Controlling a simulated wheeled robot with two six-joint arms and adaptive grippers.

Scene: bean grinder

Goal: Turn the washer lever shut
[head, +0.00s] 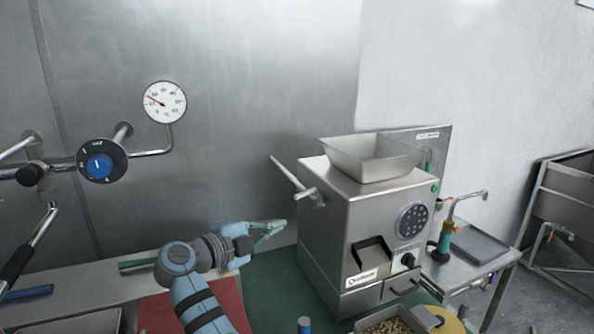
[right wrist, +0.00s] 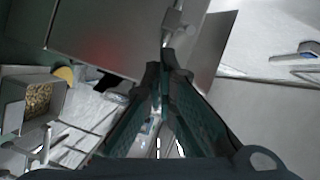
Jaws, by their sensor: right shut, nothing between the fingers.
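A metal lever (head: 287,174) sticks out from the left side of the steel grinder (head: 345,230), angled up and to the left; I cannot tell for certain whether it is the washer lever. My right gripper (head: 278,227) is shut and empty, beside the grinder's left face and below the lever, apparently apart from it. In the right wrist view the closed fingertips (right wrist: 164,62) point towards metal parts near the machine body (right wrist: 105,35). My left gripper is not in view.
A pressure gauge (head: 164,101) and a pipe with a blue dial (head: 99,166) are on the wall at left. A hopper (head: 372,157) tops the grinder. A tray of beans (head: 390,325) stands in front. A teal-handled tool (head: 445,237) stands at right.

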